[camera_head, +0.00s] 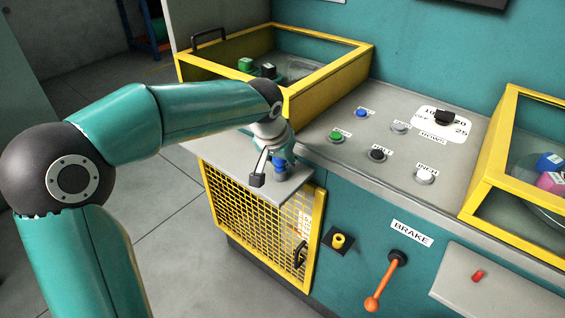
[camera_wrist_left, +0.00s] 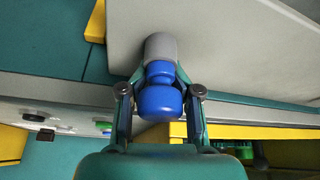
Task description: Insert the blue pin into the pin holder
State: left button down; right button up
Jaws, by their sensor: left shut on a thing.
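The blue pin (camera_head: 280,164) is in my left gripper (camera_head: 268,172), above the small grey shelf at the machine's corner. In the left wrist view the pin has a round blue head (camera_wrist_left: 160,102), a narrower blue collar and a grey shaft (camera_wrist_left: 159,47) pointing away from the gripper. The two fingers of the left gripper (camera_wrist_left: 160,76) close around it from both sides. A yellow round socket (camera_head: 339,240) on a dark square plate, likely the pin holder, is on the teal front panel, lower right of the gripper and apart from the pin. My right gripper is out of view.
The grey shelf (camera_head: 235,178) lies under the gripper, above a yellow mesh door (camera_head: 255,220). An orange brake lever (camera_head: 383,284) is right of the socket. Labelled buttons (camera_head: 378,154) cover the console. Yellow-framed bins (camera_head: 340,75) stand behind and right. Floor at left is clear.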

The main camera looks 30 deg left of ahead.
pick_arm(q)
jog(key=shift+s+f, duration=0.1)
jog(key=c, duration=0.7)
grip_release()
jog(key=v, duration=1.2)
